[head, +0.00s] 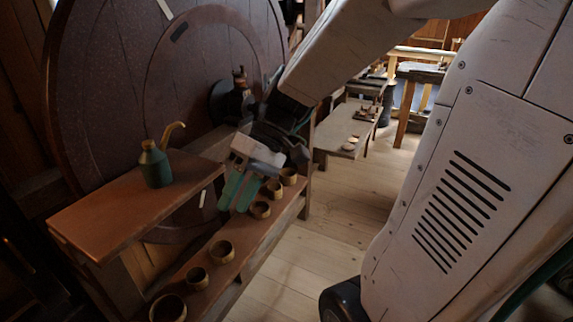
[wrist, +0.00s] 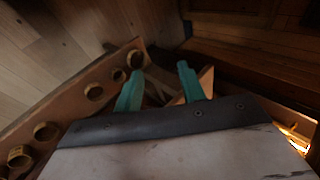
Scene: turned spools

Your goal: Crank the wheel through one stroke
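The large dark wooden wheel (head: 110,85) stands upright at the left of the head view, with a paler ring on its face. A dark hub with a knobbed part (head: 238,82) sticks out near its right side; I cannot tell if this is the crank handle. My gripper (head: 234,206) has green fingers pointing down over the bench's lower shelf, in front of and below the hub. In the wrist view the fingers (wrist: 158,72) are spread apart, with nothing held between them. The wheel cannot be made out in the wrist view.
A green oil can (head: 155,167) with a brass spout stands on the upper shelf (head: 110,215). Several turned wooden rings (head: 222,251) line the lower shelf and show in the wrist view (wrist: 94,91). A low bench (head: 340,130) stands behind. The plank floor (head: 310,240) is clear.

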